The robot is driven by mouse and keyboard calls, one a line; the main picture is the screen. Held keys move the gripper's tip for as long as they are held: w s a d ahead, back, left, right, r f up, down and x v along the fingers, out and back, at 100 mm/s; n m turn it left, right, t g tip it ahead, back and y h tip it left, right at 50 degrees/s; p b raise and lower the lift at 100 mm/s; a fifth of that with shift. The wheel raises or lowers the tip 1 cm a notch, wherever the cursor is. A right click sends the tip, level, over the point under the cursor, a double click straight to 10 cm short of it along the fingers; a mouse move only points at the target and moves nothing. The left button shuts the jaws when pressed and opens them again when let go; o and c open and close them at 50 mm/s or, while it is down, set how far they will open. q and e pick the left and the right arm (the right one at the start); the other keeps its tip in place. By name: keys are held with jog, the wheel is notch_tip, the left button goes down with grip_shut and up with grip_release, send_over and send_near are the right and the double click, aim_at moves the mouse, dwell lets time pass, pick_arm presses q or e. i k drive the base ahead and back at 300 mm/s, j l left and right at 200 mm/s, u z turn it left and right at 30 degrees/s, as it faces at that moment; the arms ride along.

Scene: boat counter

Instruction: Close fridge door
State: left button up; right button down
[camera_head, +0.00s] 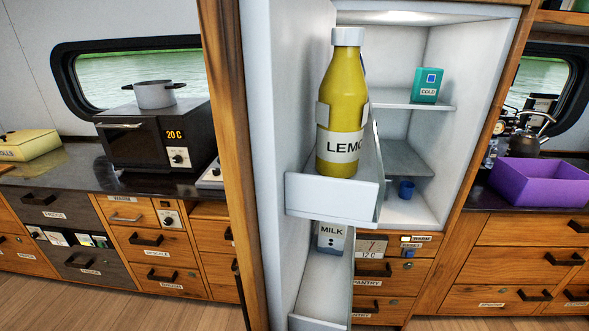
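The fridge door (268,130) stands wide open in the head view, swung out toward me. Its white inner side faces right and its wooden outer edge (228,120) is on the left. A yellow lemon bottle (340,110) stands upright in the door's upper bin (330,194). A milk carton (331,238) is in the lower bin, partly hidden by the upper one. The lit white fridge interior (455,130) is open behind, to the right. A teal box (427,85) is on its upper shelf and a small blue cup (406,190) sits lower. Neither gripper is in view.
On the left counter are a black oven (140,140) with a grey pot (160,94) on top and a yellow box (28,145). On the right counter are a purple bin (540,182) and a kettle (530,137). The visible wooden floor (150,308) is clear.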

aim_at(267, 61)
jog(key=i+j+z, duration=0.15)
jog(key=j+z, duration=0.6)
jog(key=j, duration=0.25)
jog(key=j+z, duration=0.4)
jog(key=j, duration=0.15)
